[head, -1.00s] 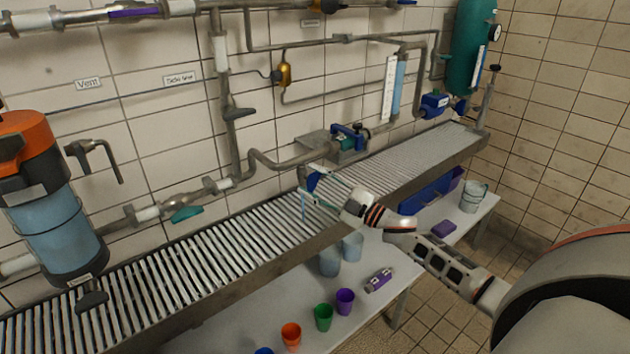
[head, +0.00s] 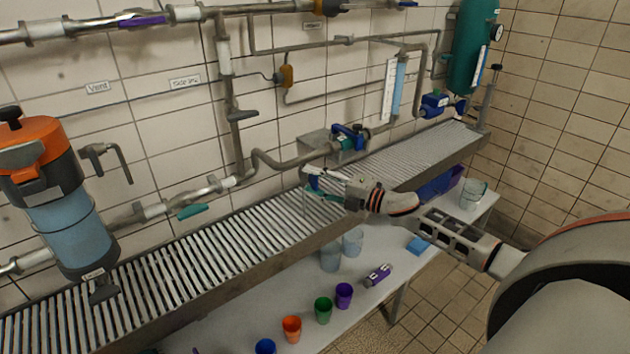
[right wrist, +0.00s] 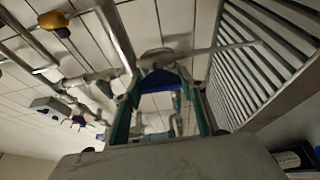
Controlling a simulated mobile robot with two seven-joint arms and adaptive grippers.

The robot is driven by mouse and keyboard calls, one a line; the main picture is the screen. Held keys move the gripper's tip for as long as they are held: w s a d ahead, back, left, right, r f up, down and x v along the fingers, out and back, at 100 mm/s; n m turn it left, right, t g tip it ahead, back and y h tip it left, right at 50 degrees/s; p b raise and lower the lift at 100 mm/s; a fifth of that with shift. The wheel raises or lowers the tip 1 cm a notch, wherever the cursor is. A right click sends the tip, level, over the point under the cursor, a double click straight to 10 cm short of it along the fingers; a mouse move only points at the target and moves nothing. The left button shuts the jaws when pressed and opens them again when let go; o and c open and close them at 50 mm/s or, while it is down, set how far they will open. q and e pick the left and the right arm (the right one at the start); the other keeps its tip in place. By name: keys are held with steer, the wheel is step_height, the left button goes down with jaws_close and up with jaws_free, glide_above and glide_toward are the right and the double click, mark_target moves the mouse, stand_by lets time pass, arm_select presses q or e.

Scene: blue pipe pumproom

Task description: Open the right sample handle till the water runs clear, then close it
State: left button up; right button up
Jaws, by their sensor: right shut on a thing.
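The blue sample handle (head: 314,183) sits on a small tap below the bent grey pipe, over the roller grating. My right gripper (head: 322,185) is at this handle and shut on it, hiding part of it. In the right wrist view the blue handle (right wrist: 160,80) lies between the two teal-edged fingers (right wrist: 163,105). A thin, faint line hangs below the tap; I cannot tell its colour well. My left gripper is out of view.
The metal roller grating (head: 215,250) runs along the tiled wall. A blue filter (head: 72,235) stands at left.

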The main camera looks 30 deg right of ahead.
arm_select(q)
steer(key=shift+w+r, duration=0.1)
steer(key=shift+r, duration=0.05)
arm_select(e)
steer(key=o, duration=1.1)
steer(key=shift+o, duration=0.2)
steer(key=shift+s+d+f, duration=0.1)
steer(key=shift+s+d, duration=0.15)
steer(key=shift+s, duration=0.15)
steer(key=v, duration=1.1)
